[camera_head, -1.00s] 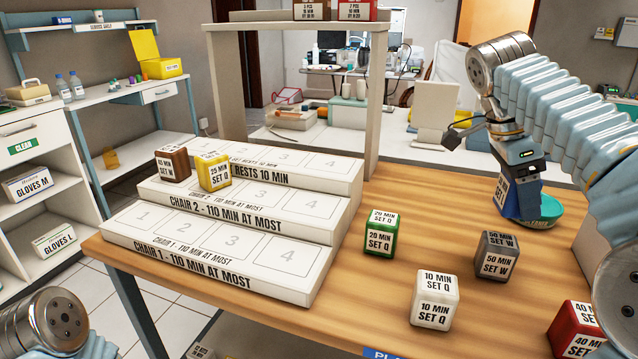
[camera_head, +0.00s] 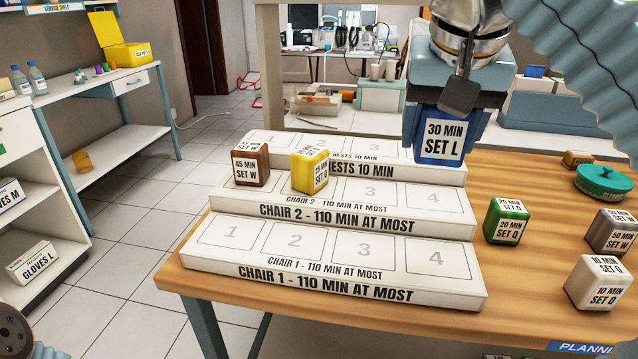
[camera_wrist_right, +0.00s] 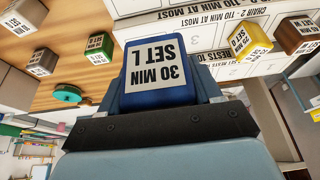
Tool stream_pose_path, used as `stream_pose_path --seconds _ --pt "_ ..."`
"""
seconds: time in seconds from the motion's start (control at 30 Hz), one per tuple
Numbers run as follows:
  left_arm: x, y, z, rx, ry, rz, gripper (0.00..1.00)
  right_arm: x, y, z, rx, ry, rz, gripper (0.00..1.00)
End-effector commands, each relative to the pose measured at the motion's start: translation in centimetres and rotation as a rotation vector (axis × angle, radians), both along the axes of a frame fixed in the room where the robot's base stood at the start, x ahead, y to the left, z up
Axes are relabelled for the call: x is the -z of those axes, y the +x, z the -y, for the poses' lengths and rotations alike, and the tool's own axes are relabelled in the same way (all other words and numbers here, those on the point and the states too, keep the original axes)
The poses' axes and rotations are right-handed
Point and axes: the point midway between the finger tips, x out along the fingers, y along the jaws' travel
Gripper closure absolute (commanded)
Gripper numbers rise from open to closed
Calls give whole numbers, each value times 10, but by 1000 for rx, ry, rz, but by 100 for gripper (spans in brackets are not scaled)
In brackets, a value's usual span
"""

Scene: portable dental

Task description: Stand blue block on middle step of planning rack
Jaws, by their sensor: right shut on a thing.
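The blue block (camera_head: 440,136), labelled 30 MIN SET L, is held in my right gripper (camera_head: 452,108), above the right end of the rack. It also fills the middle of the right wrist view (camera_wrist_right: 158,70). The white stepped planning rack (camera_head: 330,262) has a bottom step Chair 1, a middle step Chair 2 (camera_head: 375,198) and a top step. On the middle step, a brown block (camera_head: 250,165) stands on space 1 and a yellow block (camera_head: 310,170) on space 2; spaces 3 and 4 show bare. My left gripper is not in view.
To the right of the rack on the wooden table (camera_head: 530,270) stand a green block (camera_head: 506,221), a grey block (camera_head: 615,232), a white block (camera_head: 598,283) and a round green lidded item (camera_head: 603,182). A tan upright frame (camera_head: 268,70) rises behind the rack.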

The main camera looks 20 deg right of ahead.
Motion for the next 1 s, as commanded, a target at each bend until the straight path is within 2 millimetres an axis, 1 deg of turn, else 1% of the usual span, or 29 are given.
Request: stream_pose_path --seconds 0.07,0.17,0.2,0.33,0.4,0.5,0.67,0.83,0.9,1.0 --pt "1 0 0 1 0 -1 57 6 13 -1 -8 -1 -4 74" --pt "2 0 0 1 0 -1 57 18 39 -2 -7 -1 -6 74" --pt "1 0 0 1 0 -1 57 23 50 -2 -7 -2 -7 74" --pt "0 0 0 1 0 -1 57 39 87 -3 -6 -1 -5 74" --pt "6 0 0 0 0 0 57 56 98 -3 -5 -1 -5 74" --pt "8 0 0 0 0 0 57 70 110 -3 -5 0 -4 74" --pt "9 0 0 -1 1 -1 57 80 120 -3 -4 0 -1 74" --pt "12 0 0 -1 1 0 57 102 137 -4 -4 -1 -4 74" --pt "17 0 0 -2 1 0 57 117 135 -4 -5 -1 -4 74" --pt "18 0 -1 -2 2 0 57 126 135 -4 -3 0 -1 74"
